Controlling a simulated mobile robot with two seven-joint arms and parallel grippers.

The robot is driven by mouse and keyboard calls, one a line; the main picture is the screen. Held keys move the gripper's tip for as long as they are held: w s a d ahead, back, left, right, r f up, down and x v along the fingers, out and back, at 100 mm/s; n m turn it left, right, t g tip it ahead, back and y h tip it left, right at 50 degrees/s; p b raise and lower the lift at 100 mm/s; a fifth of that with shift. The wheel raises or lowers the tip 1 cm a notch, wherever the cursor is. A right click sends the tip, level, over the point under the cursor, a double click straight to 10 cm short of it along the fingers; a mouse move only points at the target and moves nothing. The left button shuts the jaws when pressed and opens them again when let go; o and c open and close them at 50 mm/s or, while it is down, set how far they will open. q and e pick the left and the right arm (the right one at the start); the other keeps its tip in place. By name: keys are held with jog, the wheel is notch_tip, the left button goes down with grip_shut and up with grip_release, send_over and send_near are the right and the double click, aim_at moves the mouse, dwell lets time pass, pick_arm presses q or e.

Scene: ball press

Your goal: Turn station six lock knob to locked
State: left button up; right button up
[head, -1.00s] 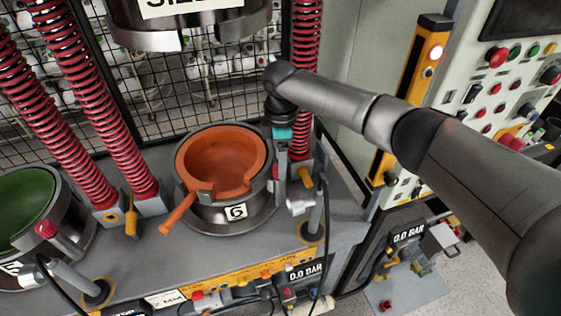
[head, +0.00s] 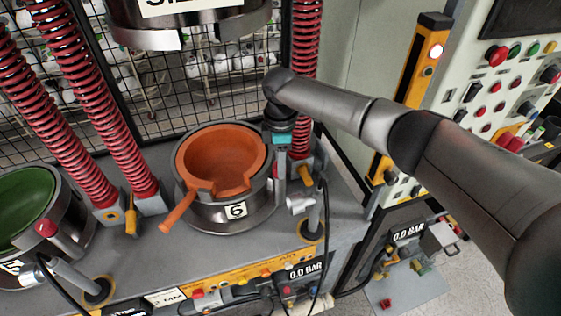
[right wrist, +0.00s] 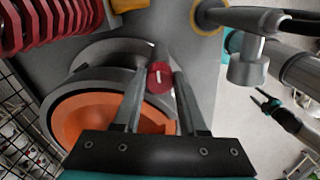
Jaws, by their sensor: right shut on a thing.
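Station six (head: 236,211) is a dark metal ring mould with an orange bowl (head: 222,165) inside. Its red lock knob (right wrist: 160,76) with a white line mark shows in the right wrist view, at the rim of the mould. My right gripper (right wrist: 157,78) points down, its two fingers on either side of the knob and closed on it. In the head view my right gripper (head: 281,170) is at the right side of the mould and the knob is hidden there.
A green-bowl station (head: 28,205) with its own red knob (head: 46,228) stands at the left. Red springs (head: 105,125) rise behind. A metal post (head: 314,215) stands just right of my gripper. A control panel (head: 500,95) is at the right.

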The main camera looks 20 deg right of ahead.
grip_shut()
jog(key=shift+s+r+m+p, duration=0.1)
jog(key=shift+r+m+p, duration=0.05)
jog(key=shift+m+p, duration=0.85)
jog(key=m+p, duration=0.1)
jog(key=m, duration=0.1)
jog(key=shift+m, duration=0.3)
jog(key=m, duration=0.6)
jog(key=shift+a, duration=0.1)
jog(key=m, duration=0.5)
jog(key=shift+m, duration=0.4)
